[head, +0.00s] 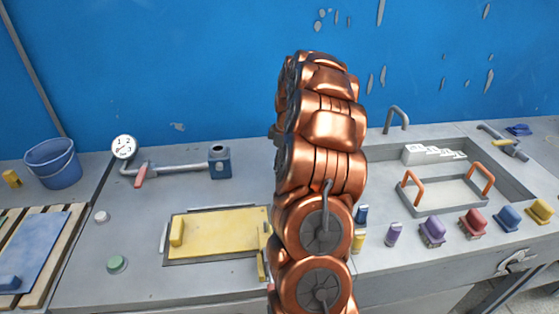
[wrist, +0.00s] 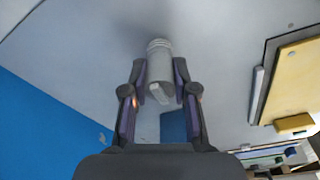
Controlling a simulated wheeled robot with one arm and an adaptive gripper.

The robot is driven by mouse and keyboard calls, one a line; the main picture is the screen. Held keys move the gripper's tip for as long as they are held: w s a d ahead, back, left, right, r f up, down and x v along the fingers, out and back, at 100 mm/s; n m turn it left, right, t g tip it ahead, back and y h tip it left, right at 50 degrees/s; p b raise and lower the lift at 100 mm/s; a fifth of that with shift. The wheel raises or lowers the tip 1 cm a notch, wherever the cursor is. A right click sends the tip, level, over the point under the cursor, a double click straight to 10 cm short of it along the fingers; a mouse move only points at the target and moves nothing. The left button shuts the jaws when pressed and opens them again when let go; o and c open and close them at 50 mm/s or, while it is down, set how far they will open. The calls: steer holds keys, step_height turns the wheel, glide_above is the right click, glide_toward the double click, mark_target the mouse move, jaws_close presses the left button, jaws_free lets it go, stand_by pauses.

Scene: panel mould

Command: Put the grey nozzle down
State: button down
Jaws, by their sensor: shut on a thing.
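The grey nozzle (wrist: 159,62) is a pale cylinder with a ribbed end in the wrist view. My gripper (wrist: 160,80) is shut on it, with one dark finger on each side. The ribbed end points away from the palm. Behind the nozzle lies the grey worktop, and I cannot tell the gap between them. In the head view, my copper arm covers the middle, and neither gripper nor nozzle shows.
A blue block (head: 219,161) with a pipe stands left of my arm, beside a yellow panel (head: 225,232). A dial (head: 124,147) and blue bucket (head: 53,163) are farther left. A tray with orange handles (head: 441,195) and several coloured blocks lie right.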

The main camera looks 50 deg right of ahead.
steer(key=shift+f, duration=0.2)
steer(key=c, duration=0.9)
jaws_free()
steer(key=shift+r, duration=0.15)
step_height(320, 180, up, 12)
steer(key=s+b, duration=0.1)
steer(key=b, duration=0.1)
steer(key=shift+s+d, duration=0.25)
steer(key=shift+d, duration=0.2)
steer(key=shift+a, duration=0.15)
